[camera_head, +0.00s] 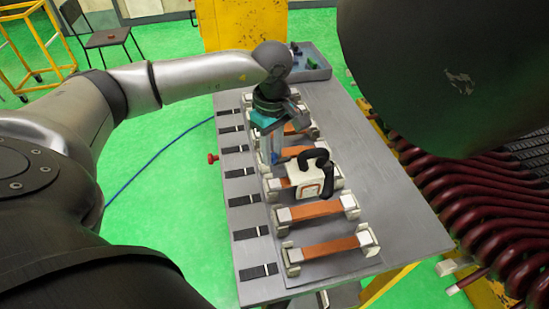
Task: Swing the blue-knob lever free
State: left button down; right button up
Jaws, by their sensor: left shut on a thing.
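My left gripper (274,156) reaches down over the middle of the grey bench, its teal-coloured body above the row of copper-coloured bars. It is shut on the blue-knob lever (276,158), of which only a small blue patch shows at the fingertips. The fingers hide the rest of the lever, so I cannot tell its angle. A white block with a black curved handle (316,163) sits just right of and nearer than the fingertips. My right gripper is not in view.
The grey bench (375,215) carries several copper bars (315,210) in white end clamps, with black strips (252,234) along its left side. A red knob (212,158) sticks out at the left edge. Dark red coils (480,205) stand close on the right. The bench's right side is bare.

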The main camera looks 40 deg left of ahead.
pick_arm(q)
jog(key=shift+w+a+m+b, duration=0.25)
jog(key=shift+m+b, duration=0.2)
jog(key=shift+m, duration=0.35)
jog(key=c, duration=0.6)
grip_release()
jog(key=shift+c, duration=0.2)
notch_tip(320, 180, up, 15)
jog(key=shift+r+p, duration=0.15)
jog(key=shift+p, duration=0.25)
